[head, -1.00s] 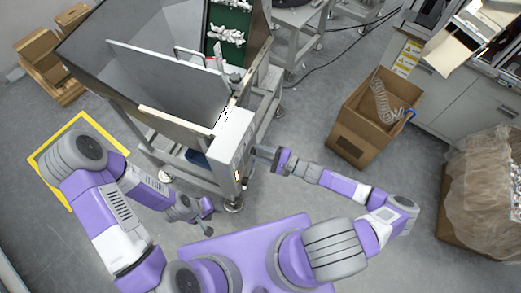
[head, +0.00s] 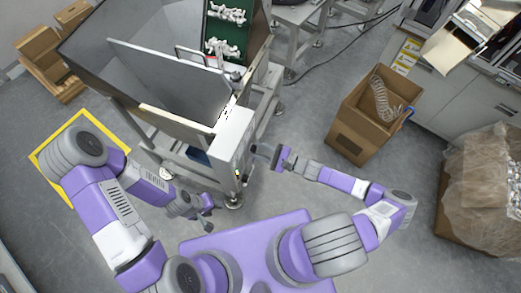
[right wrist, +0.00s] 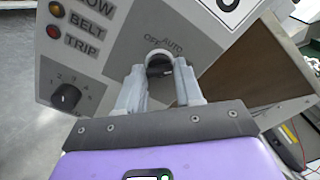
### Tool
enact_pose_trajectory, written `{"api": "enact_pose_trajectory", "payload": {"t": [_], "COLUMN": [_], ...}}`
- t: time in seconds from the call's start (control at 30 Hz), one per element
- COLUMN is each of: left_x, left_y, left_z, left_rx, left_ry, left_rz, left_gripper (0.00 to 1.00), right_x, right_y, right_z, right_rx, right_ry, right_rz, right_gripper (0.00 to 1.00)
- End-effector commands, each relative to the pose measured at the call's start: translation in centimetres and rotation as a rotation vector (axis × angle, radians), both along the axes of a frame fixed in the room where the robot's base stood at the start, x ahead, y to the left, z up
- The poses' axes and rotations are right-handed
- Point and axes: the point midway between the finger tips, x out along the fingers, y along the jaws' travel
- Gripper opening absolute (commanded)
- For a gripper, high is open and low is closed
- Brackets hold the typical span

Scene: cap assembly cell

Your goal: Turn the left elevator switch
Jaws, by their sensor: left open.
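A control box (head: 236,128) is mounted on the front corner of the hopper machine. The right wrist view shows its grey panel with a dark rotary switch (right wrist: 159,66) marked OFF and AUTO. My right gripper (right wrist: 159,82) is open, with one finger on each side of this switch. I cannot tell whether the fingers touch it. In the head view my right gripper (head: 262,151) is close beside the box. A second black knob (right wrist: 66,97) with number marks sits lower left on the panel. My left gripper (head: 205,223) is open and empty, low in front of the machine.
Indicator lamps (right wrist: 54,32) beside the BELT and TRIP labels are at the panel's upper left. The metal hopper (head: 165,75) rises behind the control box. Grey floor is open between box and machine.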

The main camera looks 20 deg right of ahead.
Motion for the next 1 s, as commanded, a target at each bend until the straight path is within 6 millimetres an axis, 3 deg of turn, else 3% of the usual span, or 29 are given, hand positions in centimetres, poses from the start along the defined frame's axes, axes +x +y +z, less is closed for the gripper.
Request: {"api": "enact_pose_trajectory", "payload": {"t": [0.03, 0.13, 0.47, 0.8, 1.0], "left_x": [0.0, 0.0, 0.0, 0.0, 0.0], "left_y": [0.0, 0.0, 0.0, 0.0, 0.0], "left_z": [0.0, 0.0, 0.0, 0.0, 0.0], "left_rx": [0.0, 0.0, 0.0, 0.0, 0.0], "left_ry": [0.0, 0.0, 0.0, 0.0, 0.0], "left_rz": [0.0, 0.0, 0.0, 0.0, 0.0], "left_gripper": [0.43, 0.43, 0.43, 0.43, 0.43], "right_x": [0.0, 0.0, -0.2, -3.4, -4.6], "right_y": [0.0, 0.0, -0.3, -4.5, -5.9], "right_z": [0.0, 0.0, 0.0, -0.1, 0.0], "right_rx": [-0.001, -0.001, -0.003, -0.005, -0.002], "right_ry": [0.0, 0.0, -0.001, 0.001, 0.0], "right_rz": [-0.001, -0.001, -0.001, -0.003, -0.001], "right_gripper": [0.44, 0.59, 0.59, 0.59, 0.59]}}
